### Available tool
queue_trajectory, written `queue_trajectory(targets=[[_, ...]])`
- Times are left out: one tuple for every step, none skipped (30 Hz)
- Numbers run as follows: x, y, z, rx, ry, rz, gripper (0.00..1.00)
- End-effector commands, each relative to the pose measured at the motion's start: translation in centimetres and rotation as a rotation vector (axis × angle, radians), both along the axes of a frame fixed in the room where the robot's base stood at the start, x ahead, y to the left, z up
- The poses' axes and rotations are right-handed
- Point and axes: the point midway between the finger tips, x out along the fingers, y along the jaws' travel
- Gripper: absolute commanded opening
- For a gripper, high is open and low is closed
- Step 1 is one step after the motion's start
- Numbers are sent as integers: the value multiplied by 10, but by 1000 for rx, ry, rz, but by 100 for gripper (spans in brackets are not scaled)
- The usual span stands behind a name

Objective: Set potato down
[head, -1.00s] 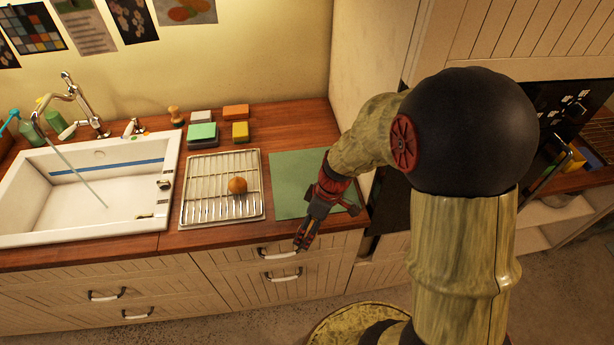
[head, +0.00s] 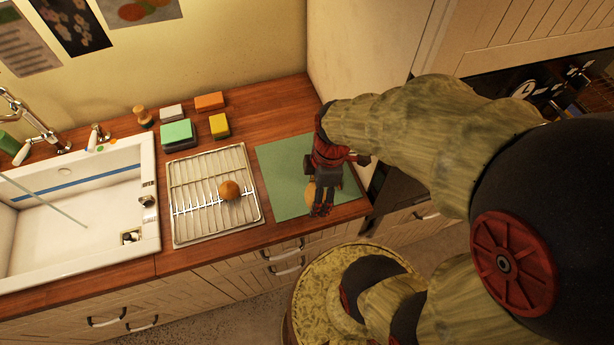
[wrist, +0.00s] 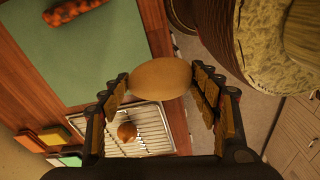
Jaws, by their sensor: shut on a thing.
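My gripper (head: 318,204) hangs over the right part of the green mat (head: 278,178), near the counter's front edge. It is shut on the pale tan potato (head: 310,194). In the wrist view the potato (wrist: 160,78) sits between the two finger tips, smooth and oval, with the green mat (wrist: 90,55) behind it at the left. The gripper hides part of the potato in the head view. Whether the potato touches the mat I cannot tell.
A wire rack (head: 180,215) left of the mat holds a round orange-brown item (head: 229,190). The sink (head: 95,215) lies further left. Several sponges (head: 219,126) stand behind the rack. A knobbly orange-red thing (wrist: 75,12) shows over the mat in the wrist view. The mat's left part is clear.

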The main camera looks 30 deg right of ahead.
Motion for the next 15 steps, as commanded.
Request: queue_trajectory(targets=[[2,-1,-1,0,0,0,34],[4,-2,-2,1,1,-1,34],[8,-4,-4,1,2,-1,34],[11,-5,-6,1,3,-1,34],[15,-8,-8,1,3,-1,34],[22,-11,-12,1,3,-1,34],[27,-14,-15,1,3,-1,34],[32,-16,-18,2,4,-2,34],[39,-20,-22,1,5,-1,34],[44,-23,-24,2,4,-2,34],[50,-25,-27,2,4,-2,34],[57,-29,-30,1,3,-1,34],[62,-32,-33,1,3,-1,34],[67,-34,-35,1,3,-1,34],[75,-38,-39,1,3,-1,34]])
